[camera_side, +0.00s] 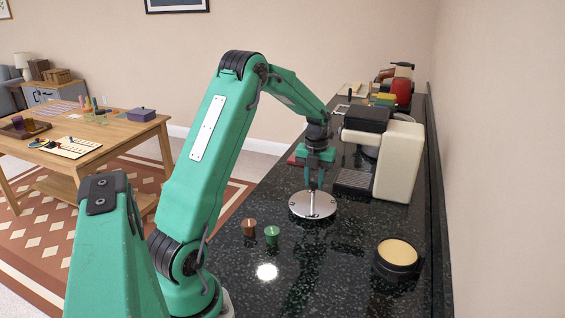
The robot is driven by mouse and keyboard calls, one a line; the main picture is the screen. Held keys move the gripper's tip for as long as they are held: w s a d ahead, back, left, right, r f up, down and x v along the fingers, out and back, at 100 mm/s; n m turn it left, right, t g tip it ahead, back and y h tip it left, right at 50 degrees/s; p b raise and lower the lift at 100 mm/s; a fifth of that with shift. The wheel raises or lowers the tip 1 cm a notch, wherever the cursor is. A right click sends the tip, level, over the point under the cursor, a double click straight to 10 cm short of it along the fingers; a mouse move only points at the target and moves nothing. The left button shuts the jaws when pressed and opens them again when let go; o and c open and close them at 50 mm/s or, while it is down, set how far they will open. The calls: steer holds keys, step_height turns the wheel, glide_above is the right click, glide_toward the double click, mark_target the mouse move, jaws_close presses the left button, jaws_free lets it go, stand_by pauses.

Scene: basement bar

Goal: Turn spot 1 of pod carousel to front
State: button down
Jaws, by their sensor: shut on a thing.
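The pod carousel (299,207) is a round silver disc with a thin upright post in its middle, standing on the black counter. My gripper (314,186) points down over the disc and is shut on the top of the post. The slots or spots on the disc are too small to read, so I cannot tell where spot 1 faces. A brown pod (249,228) and a green pod (272,236) stand on the counter, apart from the carousel, at its near left.
A cream coffee machine (399,160) with a dark top stands right behind the carousel. A round black container with a tan top (397,256) is at the near right. Colored items and a red appliance (401,92) stand farther back. The near counter (330,270) is mostly clear.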

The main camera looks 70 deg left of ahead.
steer(key=shift+r, duration=0.1)
stand_by(0.3)
steer(key=c, duration=1.1)
jaws_free()
steer(key=shift+c, duration=0.2)
steer(key=shift+r, duration=3.85)
